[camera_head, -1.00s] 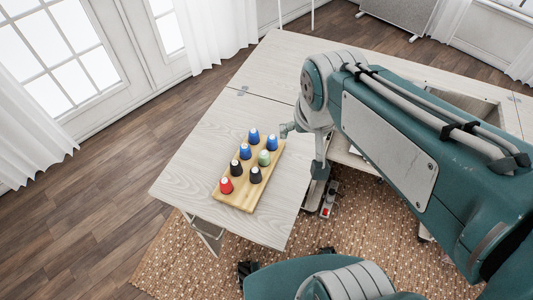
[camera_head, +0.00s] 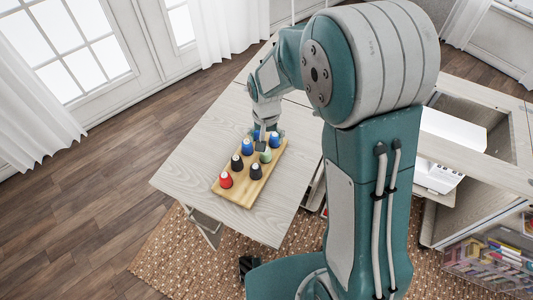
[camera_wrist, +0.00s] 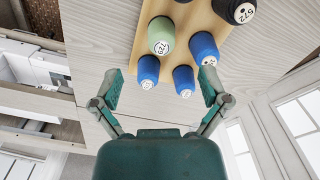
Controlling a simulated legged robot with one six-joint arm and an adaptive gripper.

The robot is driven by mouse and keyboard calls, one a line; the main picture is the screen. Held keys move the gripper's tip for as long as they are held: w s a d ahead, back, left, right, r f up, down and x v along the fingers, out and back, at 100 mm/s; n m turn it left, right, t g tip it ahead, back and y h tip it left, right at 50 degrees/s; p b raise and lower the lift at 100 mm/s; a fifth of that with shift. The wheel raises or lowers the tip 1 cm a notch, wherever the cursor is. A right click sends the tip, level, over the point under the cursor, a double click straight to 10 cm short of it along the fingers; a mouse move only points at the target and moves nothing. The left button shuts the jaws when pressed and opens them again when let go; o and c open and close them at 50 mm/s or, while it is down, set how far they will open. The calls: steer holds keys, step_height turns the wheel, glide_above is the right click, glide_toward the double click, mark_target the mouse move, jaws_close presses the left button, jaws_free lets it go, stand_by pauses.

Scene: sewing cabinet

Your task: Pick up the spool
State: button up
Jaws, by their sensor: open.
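Several thread spools stand upright on a wooden board (camera_head: 236,193) on the pale table. In the head view they include a red spool (camera_head: 226,181), black spools (camera_head: 256,172), a green spool (camera_head: 265,156) and blue spools (camera_head: 247,147). In the head view my gripper (camera_head: 266,136) is over the board's far end and partly hides spools there.
The pale wooden table (camera_head: 190,165) has bare room left of the board. A white sewing machine (camera_head: 450,145) sits in the cabinet opening at the right. A clear bin (camera_head: 490,258) of coloured items stands low at the right.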

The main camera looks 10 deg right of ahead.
mark_target(265, 154)
steer(key=f, duration=0.4)
steer(key=shift+a, duration=0.3)
steer(key=f, duration=0.4)
steer(key=shift+w+d+f, duration=0.25)
steer(key=shift+w+f, duration=0.05)
steer(key=shift+f, duration=0.05)
steer(key=c, duration=0.9)
